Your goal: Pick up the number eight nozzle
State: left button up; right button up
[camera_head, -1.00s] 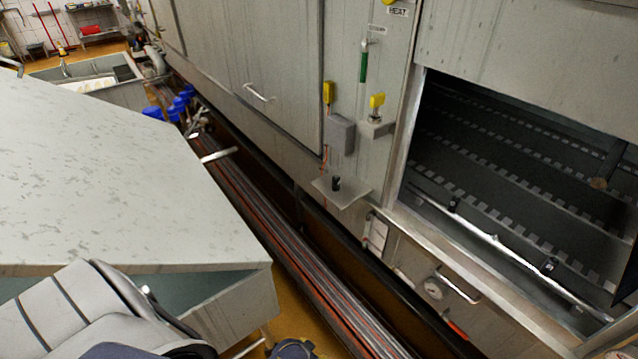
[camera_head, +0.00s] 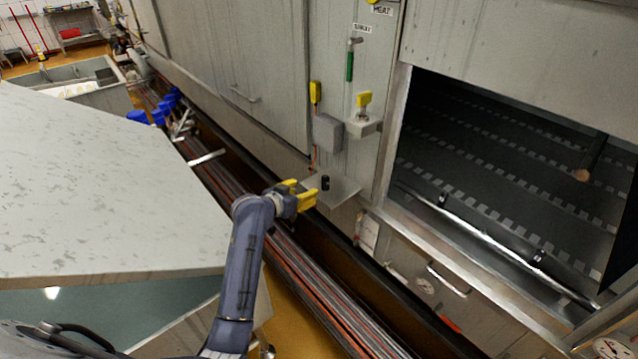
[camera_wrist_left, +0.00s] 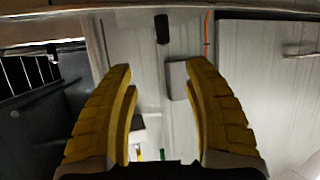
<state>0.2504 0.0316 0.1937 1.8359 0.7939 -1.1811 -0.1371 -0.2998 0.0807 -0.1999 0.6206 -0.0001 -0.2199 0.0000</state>
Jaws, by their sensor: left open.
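A small dark nozzle-like piece (camera_head: 325,183) stands upright on a small metal shelf (camera_head: 343,190) on the machine's front. No number can be read on it. It also shows as a dark cylinder in the left wrist view (camera_wrist_left: 162,28), at the top, where the picture looks upside down. My left gripper (camera_head: 305,192) has yellow fingers and is open and empty. It is just left of the dark piece, apart from it. In the left wrist view the dark piece lies beyond the open fingertips (camera_wrist_left: 160,68), roughly centred between them. My right gripper is out of view.
A grey box (camera_head: 327,132) and a yellow fitting (camera_head: 364,100) are on the panel above the shelf. A large opening (camera_head: 510,170) is at right. A pale worktop (camera_head: 90,190) fills the left. Pipes (camera_head: 290,300) run low along the machine.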

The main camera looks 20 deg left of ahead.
aim_at(324, 181)
pick_arm(q)
jog(key=x, duration=1.1)
jog(key=shift+w, duration=0.2)
jog(key=shift+a+x, duration=0.1)
jog(key=shift+x, duration=0.65)
jog(key=shift+a+x, duration=0.15)
jog(key=shift+x, duration=1.9)
jog(key=shift+f, duration=0.1)
jog(key=shift+a, duration=0.1)
grip_shut()
